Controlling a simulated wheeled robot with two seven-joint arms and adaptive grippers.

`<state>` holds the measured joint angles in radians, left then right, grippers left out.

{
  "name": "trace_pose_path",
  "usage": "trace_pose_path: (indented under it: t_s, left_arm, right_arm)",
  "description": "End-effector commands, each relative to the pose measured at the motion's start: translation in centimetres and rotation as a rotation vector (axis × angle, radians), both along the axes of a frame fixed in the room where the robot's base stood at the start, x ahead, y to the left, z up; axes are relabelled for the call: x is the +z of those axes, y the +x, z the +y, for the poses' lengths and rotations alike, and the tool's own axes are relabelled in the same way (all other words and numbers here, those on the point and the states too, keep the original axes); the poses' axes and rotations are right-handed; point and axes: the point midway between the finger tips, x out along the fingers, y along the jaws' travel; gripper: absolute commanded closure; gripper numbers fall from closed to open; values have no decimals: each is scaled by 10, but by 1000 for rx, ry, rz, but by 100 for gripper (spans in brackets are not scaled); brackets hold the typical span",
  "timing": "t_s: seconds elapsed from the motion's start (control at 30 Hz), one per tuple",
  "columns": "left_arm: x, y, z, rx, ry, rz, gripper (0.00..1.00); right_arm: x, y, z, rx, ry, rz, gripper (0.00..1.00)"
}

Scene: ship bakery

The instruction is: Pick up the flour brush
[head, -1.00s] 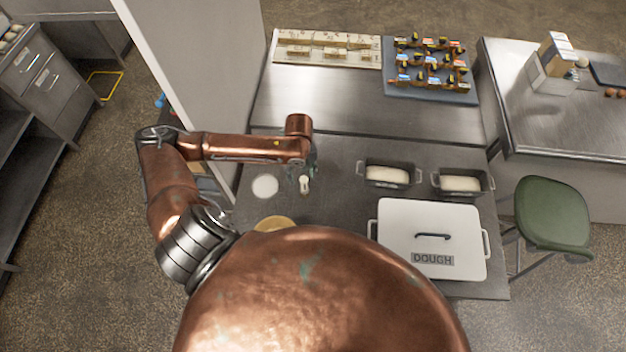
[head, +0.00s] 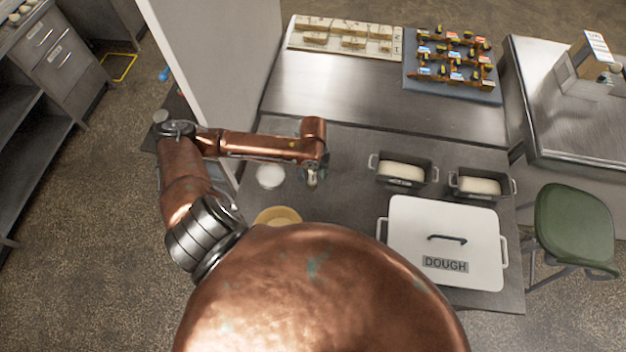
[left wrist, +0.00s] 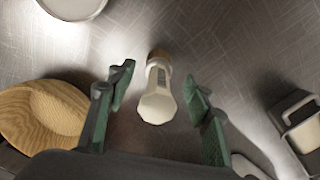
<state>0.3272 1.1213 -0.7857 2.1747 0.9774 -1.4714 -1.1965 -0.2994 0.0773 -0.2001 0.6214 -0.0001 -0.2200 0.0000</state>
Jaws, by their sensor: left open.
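The flour brush (left wrist: 157,95) shows in the left wrist view, with a pale faceted end toward the camera and a tan end farther off. It lies between the two green fingers of my left gripper (left wrist: 158,105), which is open, with a gap on either side of it. In the head view the left gripper (head: 312,180) points down over the grey table, and the brush is mostly hidden there; only a small pale bit shows below the wrist. I cannot tell from the wrist view how far the fingers are above the table. My right gripper is out of view.
A wooden bowl (left wrist: 50,115) and a round white dish (head: 270,176) are close to the left gripper. Two loaf tins with dough, one at left (head: 402,171) and one at right (head: 480,186), and a white DOUGH box (head: 446,225) stand to the right.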

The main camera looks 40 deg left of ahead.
Motion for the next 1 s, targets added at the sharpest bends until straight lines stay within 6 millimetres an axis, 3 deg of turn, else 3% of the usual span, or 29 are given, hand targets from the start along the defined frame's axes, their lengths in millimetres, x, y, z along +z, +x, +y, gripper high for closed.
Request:
trace_pose_path:
  t_s: [0.4,0.67,1.0]
  left_arm:
    - [-51,-1,3,0,0,1,53]
    - [-55,-1,2,-2,0,0,53]
    - [-55,-1,3,-2,0,0,75]
  right_arm:
    - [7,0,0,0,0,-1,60]
    - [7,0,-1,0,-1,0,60]
    - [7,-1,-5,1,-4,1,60]
